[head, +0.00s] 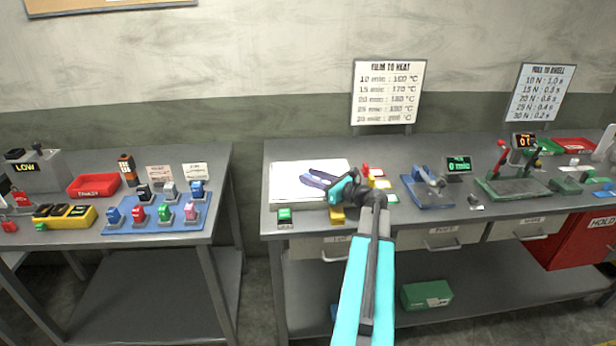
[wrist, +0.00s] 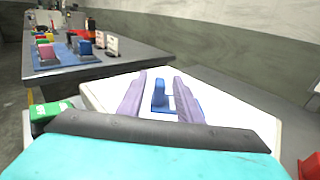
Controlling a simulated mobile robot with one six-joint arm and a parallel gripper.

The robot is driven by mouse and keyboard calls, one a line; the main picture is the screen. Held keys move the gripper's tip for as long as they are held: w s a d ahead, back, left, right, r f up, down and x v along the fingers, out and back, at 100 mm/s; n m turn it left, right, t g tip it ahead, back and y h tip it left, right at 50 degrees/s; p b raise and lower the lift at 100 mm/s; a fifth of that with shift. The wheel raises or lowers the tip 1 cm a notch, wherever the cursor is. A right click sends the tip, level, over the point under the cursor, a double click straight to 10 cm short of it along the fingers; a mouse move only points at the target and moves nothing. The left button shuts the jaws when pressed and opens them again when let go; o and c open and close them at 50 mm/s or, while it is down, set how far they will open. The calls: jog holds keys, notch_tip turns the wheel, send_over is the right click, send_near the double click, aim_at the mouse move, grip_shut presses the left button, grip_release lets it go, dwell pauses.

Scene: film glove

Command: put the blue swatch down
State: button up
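The blue swatch (wrist: 159,96), a flat base with an upright tab, shows in the wrist view on the white board (wrist: 240,112). The board also shows in the head view (head: 290,185) on the middle bench. My gripper (wrist: 160,88) has its two purple fingers on either side of the tab, with white board visible between tab and fingers, so it looks open and not pressed on it. The swatch stands upright and appears to rest on the board. In the head view my gripper (head: 318,178) is low over the board, and I cannot make the swatch out clearly there.
A blue rack (head: 158,214) with several coloured swatches stands on the left bench, beside a red tray (head: 94,185). A green block (head: 285,216) and a yellow block (head: 337,215) sit at the board's front edge. A blue device (head: 428,190) stands right of the board.

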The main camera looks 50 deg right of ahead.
jog(key=s, duration=0.3)
jog(key=s+b, duration=0.1)
jog(key=s, duration=0.2)
jog(key=s+d+r+b, duration=0.1)
jog(key=s, duration=0.3)
dwell(0.7)
